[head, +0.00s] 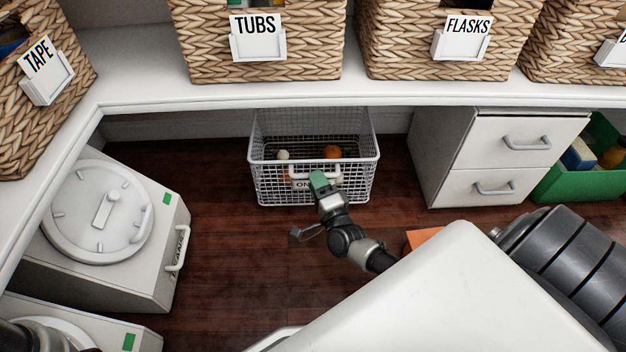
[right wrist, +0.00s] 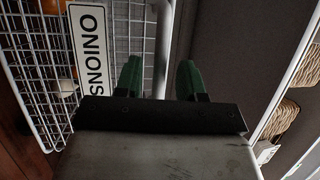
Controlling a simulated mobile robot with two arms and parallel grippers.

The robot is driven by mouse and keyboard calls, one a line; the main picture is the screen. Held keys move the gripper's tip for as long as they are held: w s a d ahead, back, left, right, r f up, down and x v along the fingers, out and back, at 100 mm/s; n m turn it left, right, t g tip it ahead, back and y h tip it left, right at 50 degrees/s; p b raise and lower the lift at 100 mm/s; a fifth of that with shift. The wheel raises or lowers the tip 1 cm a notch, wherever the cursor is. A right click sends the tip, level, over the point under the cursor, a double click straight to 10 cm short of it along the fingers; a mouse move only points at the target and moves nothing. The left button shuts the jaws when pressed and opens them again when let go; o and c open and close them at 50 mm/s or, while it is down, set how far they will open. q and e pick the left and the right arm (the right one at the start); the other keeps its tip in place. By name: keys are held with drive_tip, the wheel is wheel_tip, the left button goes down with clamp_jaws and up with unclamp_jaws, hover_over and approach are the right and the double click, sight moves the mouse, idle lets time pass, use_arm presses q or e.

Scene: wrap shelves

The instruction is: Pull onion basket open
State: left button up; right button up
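The onion basket (head: 258,178) is a white wire basket on the dark floor below the shelf. Its front label partly shows in the head view, and its ONIONS label (right wrist: 90,50) is clear in the right wrist view. A white and an orange round item lie inside. My left gripper is out of view.
A white drawer unit (head: 505,142) and a green bin (head: 575,183) stand right of the basket. A pale machine with a round lid (head: 98,212) stands at left. The white shelf (head: 290,96) overhangs the basket's back. Dark floor (head: 225,250) in front is clear.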

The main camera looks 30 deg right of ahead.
drive_tip(key=shift+b+x, duration=0.3)
drive_tip(key=shift+x, duration=1)
clamp_jaws()
